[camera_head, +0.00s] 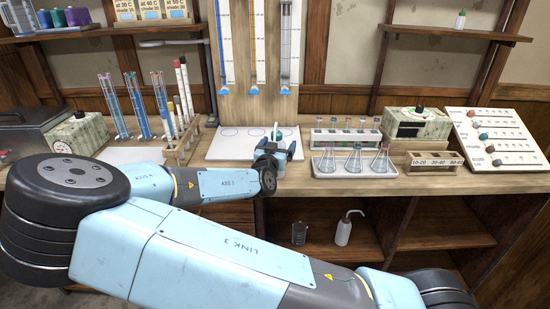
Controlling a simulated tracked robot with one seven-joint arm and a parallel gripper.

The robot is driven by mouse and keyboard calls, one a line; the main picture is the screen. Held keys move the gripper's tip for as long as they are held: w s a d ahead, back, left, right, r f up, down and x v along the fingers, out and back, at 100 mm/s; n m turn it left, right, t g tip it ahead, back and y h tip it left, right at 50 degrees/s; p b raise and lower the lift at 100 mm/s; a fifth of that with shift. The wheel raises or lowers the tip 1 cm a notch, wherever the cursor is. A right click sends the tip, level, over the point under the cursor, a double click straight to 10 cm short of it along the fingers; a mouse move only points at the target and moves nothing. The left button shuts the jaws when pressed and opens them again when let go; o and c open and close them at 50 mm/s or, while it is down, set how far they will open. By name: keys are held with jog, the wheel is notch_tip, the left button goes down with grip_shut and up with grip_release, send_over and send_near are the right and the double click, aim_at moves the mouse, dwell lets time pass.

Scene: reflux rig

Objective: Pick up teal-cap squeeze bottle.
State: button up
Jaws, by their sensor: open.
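My gripper (281,148) is open, over the white mat (226,151) at the middle of the bench. A small pale bottle (276,130) with a teal-looking top stands up just behind my gripper. Its lower part is hidden by my gripper, and I cannot tell whether it is between the fingers.
A flask rack (350,164) and test-tube rack (346,138) stand right of my gripper. Tall glass cylinders (138,104) and a wooden rack (182,145) stand left. Gauge tubes (258,45) hang on a board behind. A wash bottle (344,230) stands under the bench.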

aim_at(278, 137)
jog(key=c, duration=0.7)
jog(key=shift+r, duration=0.2)
jog(key=shift+r, duration=1.45)
jog(key=s+r, duration=0.9)
jog(key=s, duration=0.4)
jog(key=shift+s+d+r, duration=0.3)
jog(key=shift+s, duration=0.05)
jog(key=shift+s, duration=0.2)
